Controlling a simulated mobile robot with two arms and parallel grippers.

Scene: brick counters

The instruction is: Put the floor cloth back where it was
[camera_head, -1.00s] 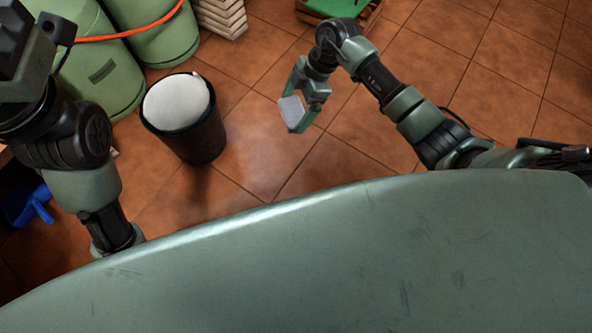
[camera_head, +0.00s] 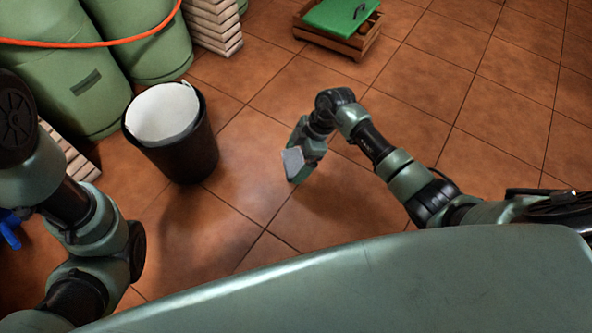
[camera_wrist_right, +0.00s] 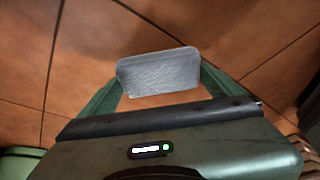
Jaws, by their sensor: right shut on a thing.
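My right gripper (camera_head: 297,163) is shut on a small flat grey cloth (camera_head: 292,160), held in the air above the tiled floor, to the right of the black bin. In the right wrist view the cloth (camera_wrist_right: 158,73) sits as a stiff-looking pale grey rectangle between the two green fingers of the gripper (camera_wrist_right: 155,84). The left arm comes in at the left edge, but its gripper is out of view. No marked place for the cloth can be made out.
A black bin (camera_head: 192,157) with a white liner stands left of the right gripper. Green cylinders (camera_head: 85,85) with an orange hose and pale stacked slats (camera_head: 215,28) are behind it. A wooden crate (camera_head: 336,38) holding a green object is at the back. Open tiles lie right.

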